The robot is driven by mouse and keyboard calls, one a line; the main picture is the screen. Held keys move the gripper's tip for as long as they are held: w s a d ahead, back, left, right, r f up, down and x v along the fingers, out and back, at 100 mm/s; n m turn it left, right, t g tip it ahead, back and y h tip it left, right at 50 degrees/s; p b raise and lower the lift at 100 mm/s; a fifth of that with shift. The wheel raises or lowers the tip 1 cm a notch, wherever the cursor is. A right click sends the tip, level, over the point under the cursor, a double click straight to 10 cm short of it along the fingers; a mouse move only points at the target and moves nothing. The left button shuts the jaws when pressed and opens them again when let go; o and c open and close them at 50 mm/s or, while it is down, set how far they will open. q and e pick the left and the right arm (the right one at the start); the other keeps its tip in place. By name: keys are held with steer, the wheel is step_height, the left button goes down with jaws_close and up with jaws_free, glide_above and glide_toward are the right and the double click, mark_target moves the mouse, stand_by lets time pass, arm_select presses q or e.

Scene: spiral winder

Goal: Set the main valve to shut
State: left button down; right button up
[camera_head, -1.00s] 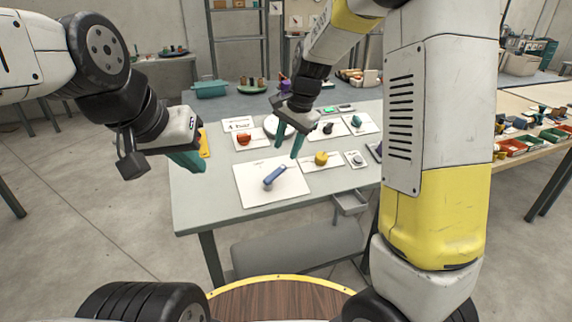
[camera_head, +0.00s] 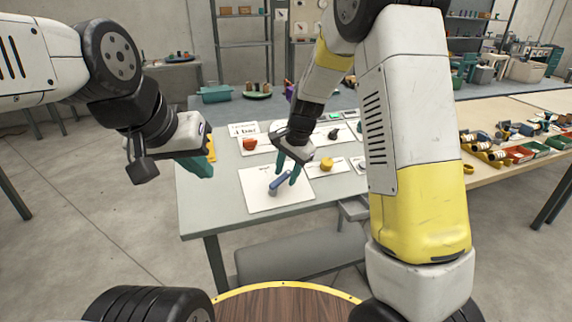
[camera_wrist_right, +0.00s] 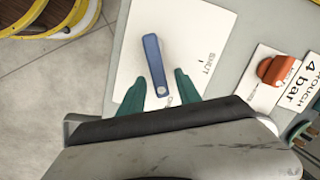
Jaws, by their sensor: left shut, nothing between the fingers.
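The main valve looks to be the blue lever (camera_head: 281,181) on a white plate (camera_head: 256,203) near the table's front edge. In the right wrist view the blue lever (camera_wrist_right: 153,60) lies across its white plate (camera_wrist_right: 136,22). A "SHUT" label (camera_wrist_right: 209,61) is to its right; another label is mostly hidden by my right finger. My right gripper (camera_head: 287,177) is open at the lever. In the wrist view its fingers (camera_wrist_right: 160,80) flank the lever's lower end; contact cannot be told. My left gripper (camera_head: 203,168) is shut and empty, left of the plate.
A yellow knob (camera_head: 326,163) sits right of the plate. A red knob (camera_head: 249,144) is behind it, beside a "4 bar" card (camera_wrist_right: 300,85). A teal container (camera_head: 216,94) stands at the table's back. A side table with bins (camera_head: 518,153) is on the right.

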jaws_close()
steer(key=shift+r, duration=0.1)
stand_by(1.2)
